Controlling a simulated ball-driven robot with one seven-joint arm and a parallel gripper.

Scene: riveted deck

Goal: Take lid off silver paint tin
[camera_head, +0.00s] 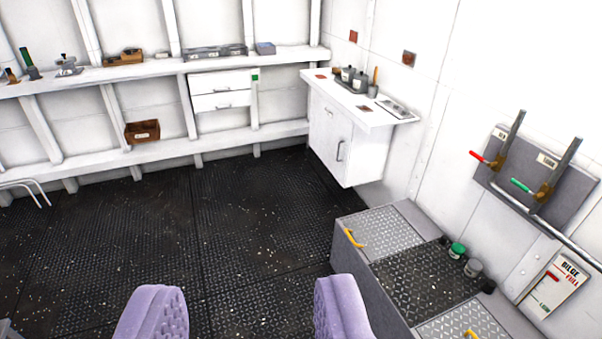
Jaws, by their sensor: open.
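A small grey tin (473,268), which looks like the silver paint tin, stands on the dark patterned top of the low grey bench at the right, close to the white wall. Its top looks grey, but it is too small to tell how the lid sits. A green-topped tin (457,250) stands just behind it to the left. My gripper (248,292) shows as two purple fingers at the bottom of the view, wide apart with nothing between them. It is left of the bench and well away from the tins.
The low bench (350,268) has yellow handles and small dark items beside the tins. Levers (537,190) and a rail are mounted on the wall above it. The dark deck (200,225) is clear.

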